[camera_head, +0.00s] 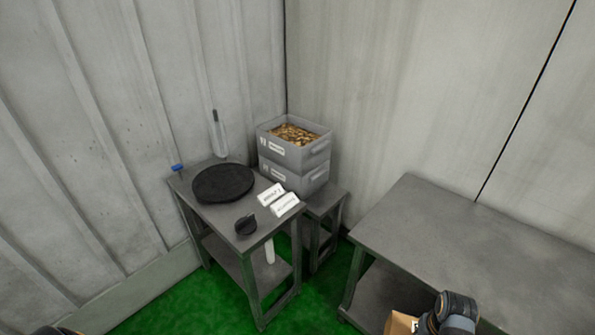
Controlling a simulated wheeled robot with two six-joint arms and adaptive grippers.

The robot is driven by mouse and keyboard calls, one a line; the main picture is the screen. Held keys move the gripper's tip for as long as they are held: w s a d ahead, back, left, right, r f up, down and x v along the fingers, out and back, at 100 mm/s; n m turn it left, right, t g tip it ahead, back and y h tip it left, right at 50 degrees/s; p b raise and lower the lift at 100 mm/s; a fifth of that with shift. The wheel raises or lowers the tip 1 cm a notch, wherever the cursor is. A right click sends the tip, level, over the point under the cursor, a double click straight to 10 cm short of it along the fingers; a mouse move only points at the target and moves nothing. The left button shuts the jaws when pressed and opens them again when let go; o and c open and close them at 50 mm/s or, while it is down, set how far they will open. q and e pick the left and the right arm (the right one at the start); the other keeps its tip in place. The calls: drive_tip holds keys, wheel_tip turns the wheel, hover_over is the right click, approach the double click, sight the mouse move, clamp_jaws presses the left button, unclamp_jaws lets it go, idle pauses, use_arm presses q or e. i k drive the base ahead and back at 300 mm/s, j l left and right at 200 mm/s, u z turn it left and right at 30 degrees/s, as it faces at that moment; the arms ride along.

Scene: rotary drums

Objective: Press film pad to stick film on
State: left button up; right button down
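A large flat black round pad (223,183) lies on the top of a small grey metal table (212,212) in the left middle of the head view. A smaller black object with a round base and raised grip (245,225) sits near that table's front corner. I cannot tell for sure which of the two is the film pad, and no film is clearly visible. Only a dark arm part of mine shows at the bottom right, and a sliver at the bottom left. Neither gripper's fingers show in the frame.
Two white label cards (271,194) stand at the small table's right edge. Stacked grey crates (294,158), the upper full of brown pieces, stand behind. A clear tube (218,139) and a blue-capped item (177,168) are at the back. A bare grey table (470,250) is at right.

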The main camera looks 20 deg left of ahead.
sight(177, 167)
drive_tip(key=k+j+u, duration=0.2)
drive_tip(key=j, duration=0.8)
drive_tip(key=j+u, duration=0.15)
drive_tip(key=j, duration=0.85)
